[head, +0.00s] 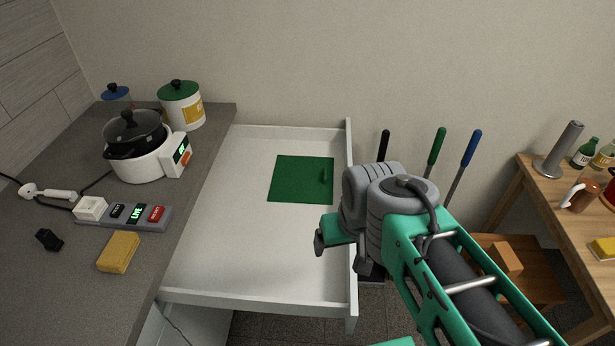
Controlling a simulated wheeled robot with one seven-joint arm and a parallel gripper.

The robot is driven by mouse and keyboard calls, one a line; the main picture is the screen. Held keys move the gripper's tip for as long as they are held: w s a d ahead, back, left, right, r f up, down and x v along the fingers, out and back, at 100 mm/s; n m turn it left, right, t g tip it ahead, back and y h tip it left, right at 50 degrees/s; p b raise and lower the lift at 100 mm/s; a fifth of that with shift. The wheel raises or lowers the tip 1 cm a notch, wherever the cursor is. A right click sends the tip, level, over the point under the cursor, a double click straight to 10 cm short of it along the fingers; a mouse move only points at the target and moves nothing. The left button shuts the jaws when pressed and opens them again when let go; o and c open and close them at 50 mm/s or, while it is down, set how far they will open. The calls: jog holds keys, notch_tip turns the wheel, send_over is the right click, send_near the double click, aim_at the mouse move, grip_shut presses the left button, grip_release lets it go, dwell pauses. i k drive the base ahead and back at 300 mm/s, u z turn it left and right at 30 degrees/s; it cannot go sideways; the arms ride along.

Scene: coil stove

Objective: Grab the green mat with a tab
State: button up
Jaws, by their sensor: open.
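The green mat (292,184) lies flat in the back part of a white tray-like table with raised edges (240,235). Its small upright green tab (323,175) stands near the mat's right edge. My gripper (320,243) is over the right side of the white table, in front of the mat and apart from it in the picture. Its jaws are open and I see nothing held between them. My arm's wrist hides part of the table's right rim.
A grey counter on the left holds a cooker with a black pot (135,145), canisters, a switch strip (135,214) and a yellow sponge (118,252). Handled tools (436,147) stand behind the table's right rim. A wooden table (575,205) is at right. The white table's front is bare.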

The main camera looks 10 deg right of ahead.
aim_at(309, 179)
jog(key=u, duration=4)
jog(key=k, duration=1.1)
jog(key=z, duration=1.2)
